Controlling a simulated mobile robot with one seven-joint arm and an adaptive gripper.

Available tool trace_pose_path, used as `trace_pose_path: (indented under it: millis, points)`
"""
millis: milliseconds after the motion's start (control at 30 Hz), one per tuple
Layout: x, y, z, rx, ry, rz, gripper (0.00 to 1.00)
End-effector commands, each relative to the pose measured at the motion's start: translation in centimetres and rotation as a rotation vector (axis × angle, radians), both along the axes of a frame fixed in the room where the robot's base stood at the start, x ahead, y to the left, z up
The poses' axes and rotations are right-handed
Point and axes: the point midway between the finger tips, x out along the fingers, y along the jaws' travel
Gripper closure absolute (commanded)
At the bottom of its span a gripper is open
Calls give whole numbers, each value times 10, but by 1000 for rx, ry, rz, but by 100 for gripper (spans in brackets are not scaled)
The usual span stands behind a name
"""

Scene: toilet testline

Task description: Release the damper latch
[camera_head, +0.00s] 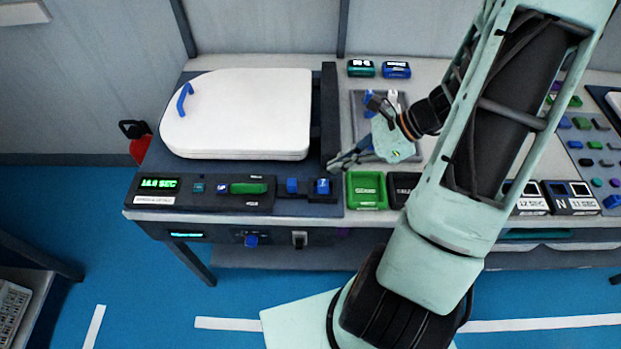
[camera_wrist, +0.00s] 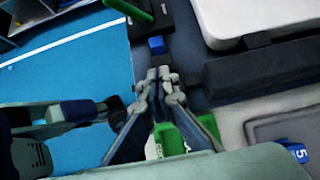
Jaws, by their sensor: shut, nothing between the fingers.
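The toilet testline rig has a white lid (camera_head: 240,112), which lies flat with a blue handle (camera_head: 185,98) on it. On its dark front panel (camera_head: 282,204) are two blue controls, a left one (camera_head: 292,185) and a right one (camera_head: 322,186). No readable label shows which part is the damper latch. My gripper (camera_head: 333,166) is shut and empty, just above and right of the right blue control. In the wrist view my gripper's closed fingertips (camera_wrist: 158,74) point toward a blue block (camera_wrist: 156,45), with a small gap in the picture; contact cannot be told.
A green tray (camera_head: 366,204) and a black tray (camera_head: 393,200) stand right of the panel. A green slider (camera_head: 248,188) sits on the panel's left part. A dark upright bar (camera_head: 329,112) runs beside the lid. Blue floor (camera_head: 100,250) lies open in front.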

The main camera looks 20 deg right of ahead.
Motion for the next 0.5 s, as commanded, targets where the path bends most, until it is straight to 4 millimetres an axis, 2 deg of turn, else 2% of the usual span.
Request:
trace_pose_path:
  millis: [267, 500]
  points:
    - [1, 3, -3, 0, 1, 2, 100]
    - [8, 29, -30, 2, 3, 5, 100]
